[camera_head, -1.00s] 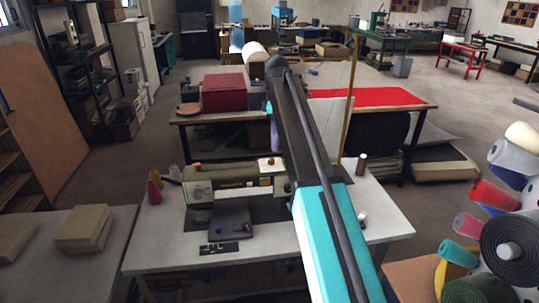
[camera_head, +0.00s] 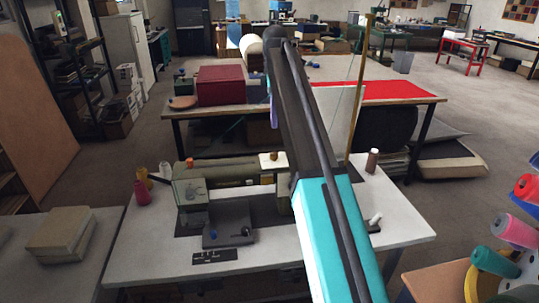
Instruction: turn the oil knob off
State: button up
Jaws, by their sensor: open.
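A green-grey sewing machine (camera_head: 235,180) stands on a white work table (camera_head: 135,245) in front of me. A small orange knob (camera_head: 189,162) is on top of its left end. Another orange-brown knob (camera_head: 273,156) is on top near my arm, on a pale block. A small blue knob (camera_head: 243,232) sits low on the machine's dark base. I cannot tell which of these is the oil knob, or its setting. My black and teal arm reaches out over the right part of the machine and hides some of it. My gripper is not visible.
A table behind holds a dark red box (camera_head: 221,85) and red cloth (camera_head: 375,91). Colored rolls (camera_head: 517,231) crowd the lower right. A grey side table is at left.

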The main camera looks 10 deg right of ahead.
aim_at(274, 153)
jog(key=shift+w+d+f, duration=0.1)
jog(key=shift+w+f, duration=0.05)
jog(key=shift+f, duration=0.05)
jog(key=shift+f, duration=0.1)
jog(key=shift+f+p, duration=1.85)
jog(key=shift+f, duration=4.95)
jog(key=shift+c, duration=0.5)
jog(key=c, duration=1)
jog(key=shift+o, duration=0.2)
